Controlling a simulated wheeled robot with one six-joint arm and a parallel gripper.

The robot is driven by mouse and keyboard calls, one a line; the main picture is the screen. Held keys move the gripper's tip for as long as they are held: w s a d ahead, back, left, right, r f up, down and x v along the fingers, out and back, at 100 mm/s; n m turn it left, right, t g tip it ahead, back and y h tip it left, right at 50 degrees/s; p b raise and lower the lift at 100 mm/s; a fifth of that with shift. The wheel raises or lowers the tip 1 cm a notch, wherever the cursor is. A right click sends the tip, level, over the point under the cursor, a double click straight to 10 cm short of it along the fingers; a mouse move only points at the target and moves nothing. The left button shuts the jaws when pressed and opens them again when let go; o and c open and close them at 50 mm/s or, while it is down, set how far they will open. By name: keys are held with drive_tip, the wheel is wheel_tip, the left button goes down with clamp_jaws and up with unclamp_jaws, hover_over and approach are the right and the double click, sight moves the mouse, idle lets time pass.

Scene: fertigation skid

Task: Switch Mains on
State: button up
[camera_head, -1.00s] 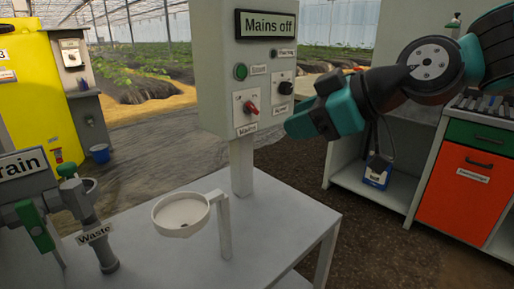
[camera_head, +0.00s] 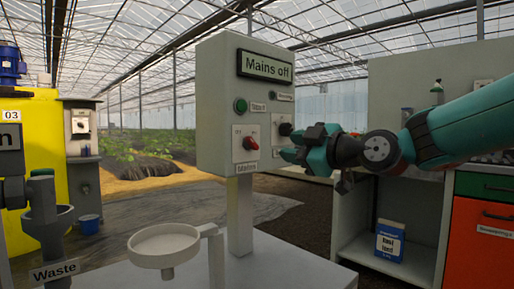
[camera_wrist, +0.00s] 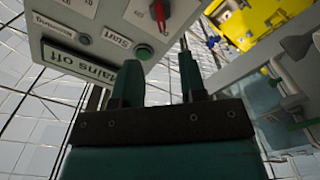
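The grey control box (camera_head: 215,120) stands on a post, and its display (camera_head: 266,66) reads "Mains off". The red Mains switch (camera_head: 251,142) sits on a white plate low on the box's left side, with its label below. The red switch also shows at the top edge of the wrist view (camera_wrist: 160,14). My gripper (camera_head: 292,146) is just right of the red switch and in front of the box, apart from the switch. In the wrist view its two fingers (camera_wrist: 160,80) stand apart with nothing between them.
A green Start button (camera_head: 241,105) is above the Mains switch; it also shows in the wrist view (camera_wrist: 144,52). A black knob (camera_head: 285,129) is right of the Mains switch, close to my gripper. A round dish (camera_head: 163,243) stands below the box.

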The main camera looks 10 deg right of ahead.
sight(255, 144)
drive_tip(key=x, duration=1.1)
drive_tip(key=shift+w+a+b, duration=0.2)
drive_tip(key=shift+w+b, duration=0.05)
drive_tip(key=shift+b, duration=0.05)
clamp_jaws()
